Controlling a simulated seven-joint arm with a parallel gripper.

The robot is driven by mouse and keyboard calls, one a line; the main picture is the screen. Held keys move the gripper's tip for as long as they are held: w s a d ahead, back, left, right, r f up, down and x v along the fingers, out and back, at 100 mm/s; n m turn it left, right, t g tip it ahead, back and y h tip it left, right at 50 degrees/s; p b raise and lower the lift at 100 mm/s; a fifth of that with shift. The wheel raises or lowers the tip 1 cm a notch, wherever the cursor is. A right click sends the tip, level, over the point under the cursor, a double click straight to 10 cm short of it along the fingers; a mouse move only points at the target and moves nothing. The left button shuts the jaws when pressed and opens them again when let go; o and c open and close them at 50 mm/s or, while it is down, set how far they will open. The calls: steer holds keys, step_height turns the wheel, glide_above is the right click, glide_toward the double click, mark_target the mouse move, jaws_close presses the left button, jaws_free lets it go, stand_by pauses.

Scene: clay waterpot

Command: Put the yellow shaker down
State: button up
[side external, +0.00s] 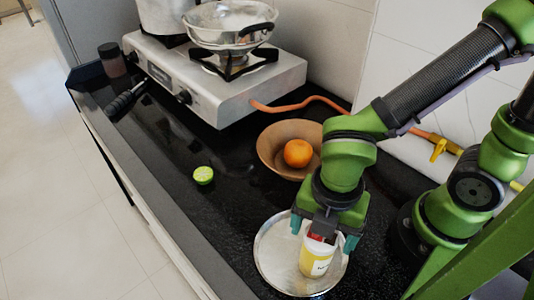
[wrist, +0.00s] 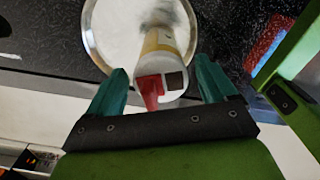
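The yellow shaker (side external: 317,258) has a yellow band, a white body and a red part at its top. It appears to stand on the round metal plate (side external: 268,250), though its contact with the plate is hard to see. My gripper (side external: 325,232) is directly above the shaker, pointing down, with its teal fingers spread on either side of the shaker's top. In the wrist view the shaker (wrist: 165,45) lies between the fingertips of my gripper (wrist: 160,78), with a visible gap on both sides. My gripper partly hides the shaker's top in the side view.
A brown bowl (side external: 270,153) with an orange (side external: 298,153) sits behind the plate. A cut lime (side external: 203,175) lies to the left on the black counter (side external: 200,220). A gas stove (side external: 225,95) with pots stands farther back. The counter left of the plate is clear.

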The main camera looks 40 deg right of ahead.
steer(key=shift+r, duration=0.15)
step_height(320, 180, up, 12)
steer(key=w+d+r+m+t+y, duration=0.1)
steer(key=w+d+m+t, duration=0.2)
steer(key=d+m, duration=0.6)
steer(key=w+d+r+m+t+y, duration=0.1)
steer(key=w+d+m+t, duration=0.3)
steer(key=d+m, duration=0.5)
steer(key=w+m, duration=0.2)
steer(key=m, duration=0.6)
steer(key=shift+d+m, duration=0.2)
steer(key=shift+m, duration=0.1)
